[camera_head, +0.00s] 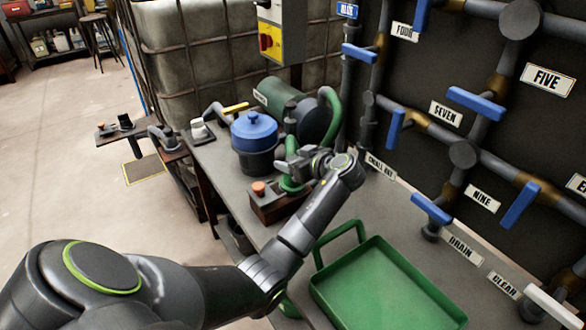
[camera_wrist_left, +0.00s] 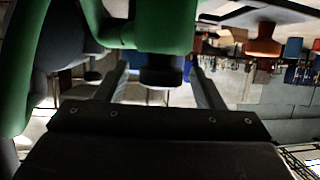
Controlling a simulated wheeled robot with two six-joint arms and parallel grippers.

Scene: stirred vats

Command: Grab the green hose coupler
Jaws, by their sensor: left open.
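The green hose coupler (camera_head: 291,184) shows in the head view as a green piece just below my left gripper, partly covered by it. In the left wrist view a thick green bent part (camera_wrist_left: 160,25) with a dark end (camera_wrist_left: 162,72) stands between the fingers. My left gripper (camera_head: 286,164) is open, with one finger on each side of the dark end. It also shows in the left wrist view (camera_wrist_left: 161,80). I cannot tell whether either finger touches it. My right gripper is in neither view.
A blue-lidded pot (camera_head: 254,138) and a green pump body (camera_head: 285,103) stand close behind the gripper. A box with an orange-red button (camera_head: 259,187) is beside it. A green tray (camera_head: 390,290) lies in front. Pipes with blue valve handles (camera_head: 477,103) line the right wall.

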